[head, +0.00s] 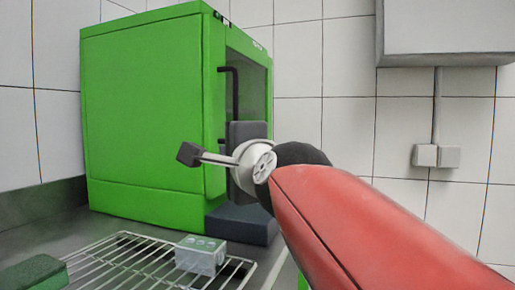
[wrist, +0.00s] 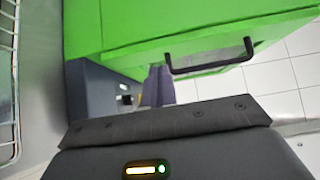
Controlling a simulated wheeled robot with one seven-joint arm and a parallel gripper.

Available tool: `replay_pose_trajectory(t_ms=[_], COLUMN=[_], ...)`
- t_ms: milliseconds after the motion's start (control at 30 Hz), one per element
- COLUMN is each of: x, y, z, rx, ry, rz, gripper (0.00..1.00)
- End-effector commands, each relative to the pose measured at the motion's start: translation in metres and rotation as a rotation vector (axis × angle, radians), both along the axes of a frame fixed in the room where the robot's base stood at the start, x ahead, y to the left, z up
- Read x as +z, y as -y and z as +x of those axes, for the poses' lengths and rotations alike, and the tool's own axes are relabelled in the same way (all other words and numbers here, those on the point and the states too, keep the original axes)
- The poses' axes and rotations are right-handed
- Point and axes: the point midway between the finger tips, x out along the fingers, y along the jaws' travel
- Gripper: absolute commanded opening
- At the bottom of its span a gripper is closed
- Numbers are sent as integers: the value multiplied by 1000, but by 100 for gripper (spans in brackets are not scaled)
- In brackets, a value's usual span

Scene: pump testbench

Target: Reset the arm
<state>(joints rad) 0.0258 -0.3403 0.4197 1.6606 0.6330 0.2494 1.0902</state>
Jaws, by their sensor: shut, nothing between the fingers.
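My arm reaches in from the lower right of the head view, with a red link, a dark joint and a pale wrist. The wrist is raised in front of the green cabinet. My gripper (wrist: 158,72) shows in the wrist view as two grey-purple fingers side by side, shut and empty. In that view the fingers overlap the lower edge of the green cabinet (wrist: 175,22), just left of its black handle (wrist: 210,65); I cannot tell the gap.
The cabinet (head: 145,110) stands on the counter, a dark box (head: 243,226) at its front. A wire rack (head: 110,262) carries a pale block (head: 200,254); a green sponge-like block (head: 35,275) lies left. A grey wall box (head: 450,28) hangs upper right. The tiled wall is behind.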

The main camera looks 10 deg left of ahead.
Motion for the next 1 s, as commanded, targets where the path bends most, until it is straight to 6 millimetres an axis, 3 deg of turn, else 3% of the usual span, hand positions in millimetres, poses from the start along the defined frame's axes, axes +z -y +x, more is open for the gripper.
replay_pose_trajectory(t_ms=[300, 467, 567, 767, 1000], x=[1, -23, -65, -175, -300], y=[-24, -11, 20, 109, 205], z=[-37, -37, -36, -52, -112], rx=[-1, -26, -57, -46, 166], ry=[1, -9, -32, -147, -332], rz=[-2, -111, -319, -824, -1293], gripper=[0, 0, 0, 0, 0])
